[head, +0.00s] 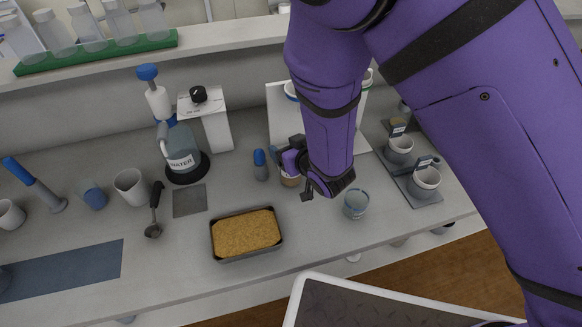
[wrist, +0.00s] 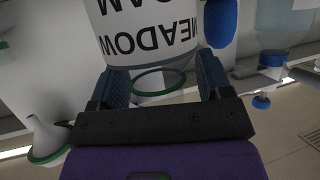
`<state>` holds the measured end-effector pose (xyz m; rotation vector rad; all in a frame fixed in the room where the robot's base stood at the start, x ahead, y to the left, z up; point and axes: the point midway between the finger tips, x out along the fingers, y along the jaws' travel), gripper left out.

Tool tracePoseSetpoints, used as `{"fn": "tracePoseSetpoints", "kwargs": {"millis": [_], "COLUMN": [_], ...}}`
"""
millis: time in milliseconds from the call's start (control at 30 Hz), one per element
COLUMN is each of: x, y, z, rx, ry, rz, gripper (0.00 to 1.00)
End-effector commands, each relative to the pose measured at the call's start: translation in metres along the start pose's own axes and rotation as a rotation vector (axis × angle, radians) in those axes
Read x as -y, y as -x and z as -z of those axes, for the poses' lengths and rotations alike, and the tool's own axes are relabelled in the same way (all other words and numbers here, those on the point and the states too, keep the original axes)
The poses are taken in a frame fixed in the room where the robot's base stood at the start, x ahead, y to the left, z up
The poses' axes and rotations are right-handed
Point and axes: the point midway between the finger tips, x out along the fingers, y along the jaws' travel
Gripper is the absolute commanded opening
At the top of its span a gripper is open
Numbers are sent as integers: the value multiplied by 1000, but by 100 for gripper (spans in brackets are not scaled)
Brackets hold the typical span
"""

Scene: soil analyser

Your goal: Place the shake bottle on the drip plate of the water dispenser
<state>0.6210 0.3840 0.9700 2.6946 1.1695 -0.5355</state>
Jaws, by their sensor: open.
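In the wrist view a clear round container with a white label reading MEADOW (wrist: 150,40) stands between my open fingers (wrist: 160,85); I cannot tell if they touch it. It appears to be the shake bottle. In the head view my gripper (head: 303,178) is low over the counter and hides most of it; only a brownish part (head: 290,181) shows.
A blue-topped grey item (head: 260,165) stands just left of my gripper. A soil tray (head: 246,235) lies in front, a clear cup (head: 356,203) to the right. A ladle (head: 154,215) and white cup (head: 131,186) are left of the plate. A funnel (wrist: 48,140) shows in the wrist view.

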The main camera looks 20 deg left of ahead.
Motion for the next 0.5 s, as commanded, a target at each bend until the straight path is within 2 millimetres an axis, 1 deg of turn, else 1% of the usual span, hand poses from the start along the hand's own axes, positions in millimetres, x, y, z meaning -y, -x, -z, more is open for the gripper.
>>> {"fn": "tracePoseSetpoints", "kwargs": {"millis": [167,200,267,300,467,500], "x": [0,0,0,0,0,0], "y": [0,0,0,0,0,0], "z": [0,0,0,0,-1,-1], "rx": [0,0,0,0,1,2], "ry": [0,0,0,0,0,0], "rz": [0,0,0,0,0,0], "gripper": [72,68,54,45,8,4]}}
